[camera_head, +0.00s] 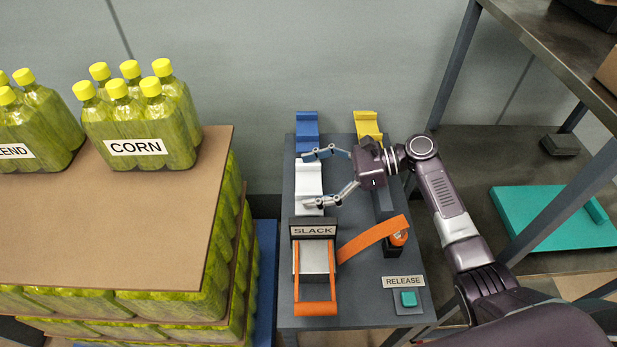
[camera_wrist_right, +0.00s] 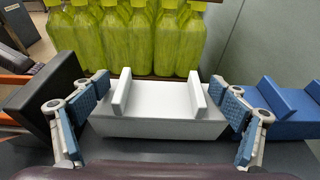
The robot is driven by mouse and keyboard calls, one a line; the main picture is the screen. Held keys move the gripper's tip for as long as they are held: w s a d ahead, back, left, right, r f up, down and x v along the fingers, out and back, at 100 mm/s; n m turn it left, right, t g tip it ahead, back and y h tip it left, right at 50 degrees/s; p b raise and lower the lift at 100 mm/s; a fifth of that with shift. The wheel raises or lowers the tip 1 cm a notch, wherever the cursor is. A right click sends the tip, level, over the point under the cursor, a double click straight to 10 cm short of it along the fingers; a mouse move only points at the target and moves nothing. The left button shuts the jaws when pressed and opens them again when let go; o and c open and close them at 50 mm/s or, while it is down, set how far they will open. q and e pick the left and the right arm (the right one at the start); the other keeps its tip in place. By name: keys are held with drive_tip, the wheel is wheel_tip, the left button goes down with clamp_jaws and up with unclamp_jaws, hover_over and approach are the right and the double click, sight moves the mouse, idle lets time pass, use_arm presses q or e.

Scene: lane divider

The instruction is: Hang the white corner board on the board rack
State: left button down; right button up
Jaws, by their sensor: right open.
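The white corner board (camera_head: 308,178) lies on a dark grey table (camera_head: 365,305), between a blue corner board and the SLACK box. In the right wrist view the white board (camera_wrist_right: 160,105) shows its flat top with two upright ribs. My right gripper (camera_head: 310,179) is open, with one finger at each end of the white board. In the wrist view the fingers (camera_wrist_right: 165,100) stand on both sides of it, close to its ends; whether they touch is unclear. I cannot make out which thing is the board rack. My left gripper is out of view.
A blue corner board (camera_head: 307,132) and a yellow one (camera_head: 368,125) lie behind. The SLACK box (camera_head: 313,230) with orange strap (camera_head: 372,238) and the green RELEASE button (camera_head: 408,299) are in front. A bottle pallet (camera_head: 120,215) stands left, metal shelving (camera_head: 480,160) right.

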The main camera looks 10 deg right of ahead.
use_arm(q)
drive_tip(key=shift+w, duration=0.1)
use_arm(e)
drive_tip(key=shift+r, duration=0.3)
wheel_tip(320, 180, up, 9)
drive_tip(key=shift+r, duration=0.2)
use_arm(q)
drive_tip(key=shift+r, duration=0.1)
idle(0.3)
